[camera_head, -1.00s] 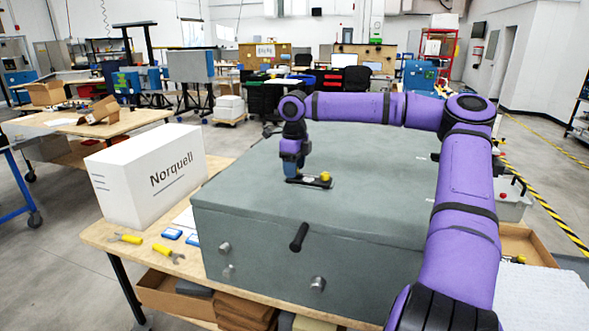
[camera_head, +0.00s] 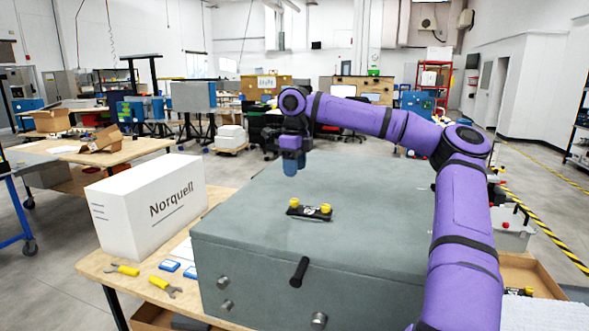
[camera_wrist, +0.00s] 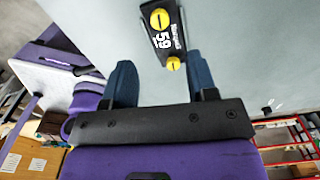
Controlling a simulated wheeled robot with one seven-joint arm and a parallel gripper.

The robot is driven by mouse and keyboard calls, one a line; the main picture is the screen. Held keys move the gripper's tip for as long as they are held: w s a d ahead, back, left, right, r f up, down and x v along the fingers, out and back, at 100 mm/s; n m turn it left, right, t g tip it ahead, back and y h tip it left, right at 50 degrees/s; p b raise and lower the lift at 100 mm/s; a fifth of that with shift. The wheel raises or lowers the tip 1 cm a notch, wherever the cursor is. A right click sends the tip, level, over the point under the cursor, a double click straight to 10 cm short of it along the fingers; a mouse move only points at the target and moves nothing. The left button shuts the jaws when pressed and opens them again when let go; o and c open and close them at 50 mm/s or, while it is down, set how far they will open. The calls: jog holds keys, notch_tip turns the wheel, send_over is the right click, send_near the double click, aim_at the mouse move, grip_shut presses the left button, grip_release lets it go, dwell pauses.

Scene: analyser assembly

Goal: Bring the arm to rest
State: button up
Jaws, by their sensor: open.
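My purple arm reaches over the grey analyser box (camera_head: 250,235). My gripper (camera_head: 291,168) hangs above its top with blue fingers pointing down. In the wrist view my gripper (camera_wrist: 158,80) is open and empty, its two fingers apart. A small black plate (camera_head: 310,213) with two yellow knobs lies on the grey top, below and clear of the fingers.
A white Norquell box (camera_head: 150,205) stands left of the analyser on the wooden table. Yellow-handled tools (camera_head: 160,283) and small blue items (camera_head: 170,265) lie at the table's front left. A black handle (camera_head: 299,271) sticks out from the analyser's front.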

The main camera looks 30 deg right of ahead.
jog(key=s+a+f+m+g+h, duration=0.1)
jog(key=s+a+f+m+h, duration=0.15)
jog(key=s+a+m, duration=0.5)
jog(key=s+a+f+m+g+h, duration=0.2)
jog(key=a+m+h, duration=0.15)
jog(key=a, duration=0.65)
jog(key=s+d+r+m+t+y, duration=0.1)
jog(key=s+r+m+t+y, duration=0.2)
jog(key=s+m, duration=0.9)
jog(key=s+d+r+m+t+y, duration=0.1)
jog(key=s+r+m+t+y, duration=0.2)
jog(key=m, duration=1.6)
jog(key=s+r+t, duration=0.2)
jog(key=s+r, duration=0.3)
jog(key=s, duration=0.4)
jog(key=shift+s+r, duration=0.2)
jog(key=shift+s, duration=0.2)
jog(key=shift+d, duration=0.15)
